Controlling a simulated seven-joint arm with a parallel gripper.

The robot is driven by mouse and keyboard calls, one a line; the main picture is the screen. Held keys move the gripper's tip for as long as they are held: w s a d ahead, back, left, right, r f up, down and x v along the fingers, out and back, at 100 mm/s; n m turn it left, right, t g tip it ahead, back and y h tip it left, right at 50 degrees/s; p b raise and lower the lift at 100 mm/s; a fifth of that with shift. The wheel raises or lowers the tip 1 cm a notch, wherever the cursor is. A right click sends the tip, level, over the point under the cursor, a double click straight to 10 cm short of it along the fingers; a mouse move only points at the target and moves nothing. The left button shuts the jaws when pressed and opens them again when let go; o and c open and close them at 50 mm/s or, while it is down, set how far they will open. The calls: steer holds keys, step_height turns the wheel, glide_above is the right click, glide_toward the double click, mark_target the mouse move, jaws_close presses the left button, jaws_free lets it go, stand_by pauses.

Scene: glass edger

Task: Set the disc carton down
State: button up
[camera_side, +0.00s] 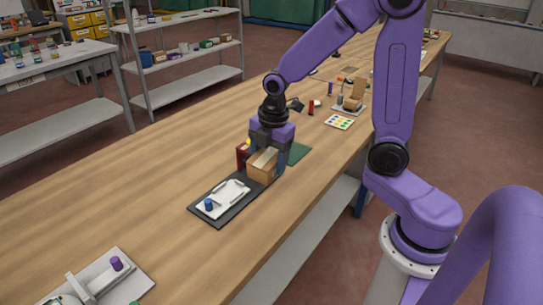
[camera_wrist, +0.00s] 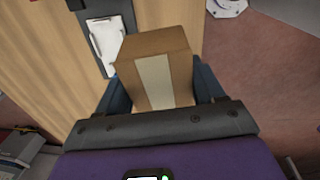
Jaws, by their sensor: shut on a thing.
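The disc carton (camera_side: 263,164) is a small brown cardboard box with a pale tape strip. My gripper (camera_side: 268,160) is shut on it, one finger on each side. In the wrist view the carton (camera_wrist: 155,72) fills the space between the fingers of my gripper (camera_wrist: 155,85).
A dark red object (camera_side: 242,154) stands close left of my gripper. A grey fixture with a purple knob (camera_side: 116,263) is at the near left. Bare wooden tabletop (camera_side: 130,195) lies to the left.

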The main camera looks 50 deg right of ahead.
steer(key=d+f+m, duration=0.2)
steer(key=d+m, duration=1.7)
steer(key=d, duration=0.3)
steer(key=w+d+f, duration=0.2)
steer(key=w+f, duration=0.1)
steer(key=w, duration=0.1)
steer(key=w+d+f, duration=0.2)
steer(key=w+f, duration=0.1)
steer(key=w, duration=0.1)
steer(key=w+d+f, duration=0.2)
steer(key=w+f, duration=0.1)
steer(key=w, duration=0.1)
steer(key=shift+w+d+f, duration=0.15)
steer(key=shift+w+d, duration=0.05)
steer(key=shift+d, duration=0.2)
steer(key=shift+w+d+f, duration=0.1)
steer(key=shift+w+f, duration=0.05)
steer(key=shift+f, duration=0.8)
steer(key=shift+w+f, duration=0.1)
steer(key=shift+f, duration=0.85)
steer(key=shift+f, duration=0.1)
steer(key=o, duration=1.1)
